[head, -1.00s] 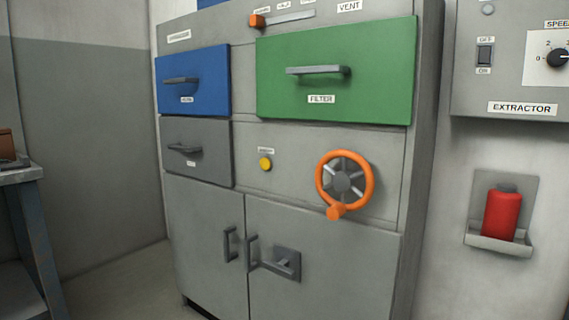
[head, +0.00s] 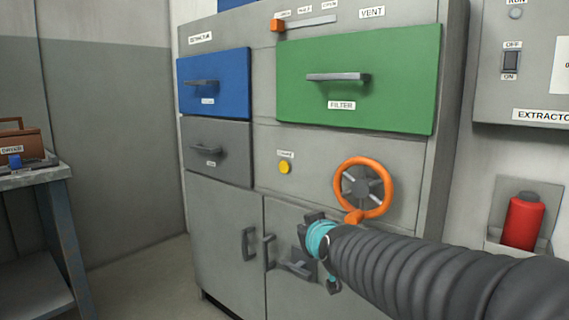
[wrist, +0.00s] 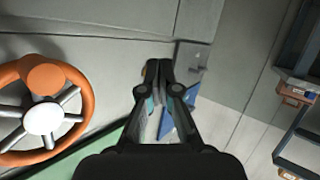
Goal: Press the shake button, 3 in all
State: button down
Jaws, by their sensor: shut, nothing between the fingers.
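The round yellow shake button (head: 284,167) sits on the grey cabinet front under a small label, left of the orange handwheel. In the head view my gripper (head: 307,227) shows small and dark at the end of my arm, below and right of the button. The button is uncovered there. In the wrist view my gripper (wrist: 158,70) is shut with no object between its fingers. A small yellow patch (wrist: 147,70), likely the button, shows at the fingertips' left edge, mostly hidden. I cannot tell whether the fingertips touch it.
The orange handwheel (head: 364,188) juts out near my arm; it fills the wrist view's left side (wrist: 45,117). A green filter drawer (head: 358,80), blue drawer (head: 213,82) and grey drawer (head: 218,150) surround the button. Door handles (head: 249,243) stick out below.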

aim_at(284, 167)
jog(key=w+a+r+t+p, duration=0.1)
jog(key=w+a+r+t, duration=0.2)
jog(key=w+a, duration=0.3)
jog(key=w+a+r+n+t+h+p, duration=0.1)
jog(key=w+a+r+t, duration=0.3)
jog(key=w+a, duration=0.3)
jog(key=shift+w+t+p, duration=0.3)
jog(key=shift+w+p, duration=0.05)
jog(key=shift+w, duration=0.8)
jog(key=shift+w+d+p, duration=0.15)
jog(key=shift+w+d, duration=0.75)
jog(key=shift+w, duration=0.25)
jog(key=shift+w+d+p, duration=0.2)
jog(key=shift+w+d, duration=0.65)
jog(key=shift+w, duration=0.35)
jog(key=shift+w+d+p, duration=0.15)
jog(key=shift+w+d, duration=0.75)
jog(key=shift+w, duration=0.25)
jog(key=shift+w+d+f, duration=0.1)
jog(key=shift+w+d+b, duration=0.15)
jog(key=shift+w+b, duration=0.05)
jog(key=shift+b, duration=0.1)
